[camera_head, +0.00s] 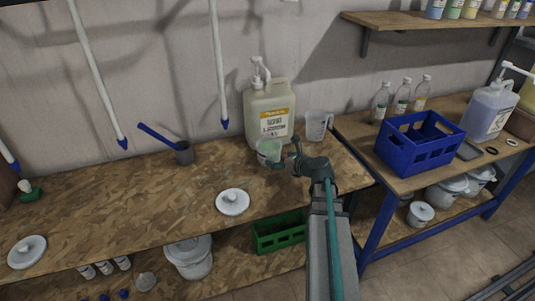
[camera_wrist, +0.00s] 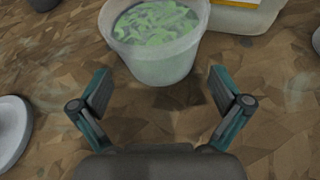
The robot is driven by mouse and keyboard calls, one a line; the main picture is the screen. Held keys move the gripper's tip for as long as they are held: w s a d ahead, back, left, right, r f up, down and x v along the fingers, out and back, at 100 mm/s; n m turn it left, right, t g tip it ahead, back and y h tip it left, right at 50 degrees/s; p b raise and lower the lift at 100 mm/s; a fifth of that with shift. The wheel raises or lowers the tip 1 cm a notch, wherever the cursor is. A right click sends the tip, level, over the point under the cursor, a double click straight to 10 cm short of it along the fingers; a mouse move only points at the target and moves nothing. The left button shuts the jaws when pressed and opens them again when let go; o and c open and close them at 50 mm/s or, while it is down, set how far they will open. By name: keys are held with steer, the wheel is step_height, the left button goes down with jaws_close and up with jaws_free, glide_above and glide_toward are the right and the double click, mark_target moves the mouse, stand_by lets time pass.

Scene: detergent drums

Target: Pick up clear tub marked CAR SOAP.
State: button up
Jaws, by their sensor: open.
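A clear tub (camera_head: 269,150) with pale green contents stands upright on the wooden bench, in front of a large pump canister. In the wrist view the tub (camera_wrist: 158,62) is at the top centre, open at the top, with green pieces inside. I cannot read any marking on it. My gripper (camera_head: 284,154) is at the right of the tub in the head view. In the wrist view my gripper (camera_wrist: 166,88) has its two fingers spread wide, with the tub just beyond the fingertips. Nothing is between the fingers but bench surface.
The pump canister (camera_head: 270,112) stands close behind the tub, and a clear measuring jug (camera_head: 317,125) is to its right. A white lid (camera_head: 232,202) lies in front. A dark scoop (camera_head: 184,153) is to the left. A blue crate (camera_head: 420,143) sits on the right table.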

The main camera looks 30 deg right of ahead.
mark_target(262, 149)
steer(key=shift+p+x, duration=0.5)
steer(key=shift+x, duration=2.8)
steer(key=shift+a+r, duration=0.1)
steer(key=c, duration=1.3)
steer(key=shift+o, duration=0.2)
steer(key=shift+r, duration=0.2)
steer(key=shift+r, duration=1.15)
steer(key=shift+s+r, duration=0.2)
steer(key=shift+r, duration=0.15)
steer(key=s+a+r+b, duration=0.1)
steer(key=s+r, duration=0.1)
steer(key=s, duration=0.1)
steer(key=s+a+r+b, duration=0.1)
steer(key=s+r, duration=0.2)
steer(key=s, duration=0.1)
steer(key=s+a+r+b, duration=0.1)
steer(key=s+r, duration=0.2)
steer(key=shift+s+a+r, duration=0.15)
steer(key=shift+s+a, duration=0.1)
steer(key=shift+s, duration=0.1)
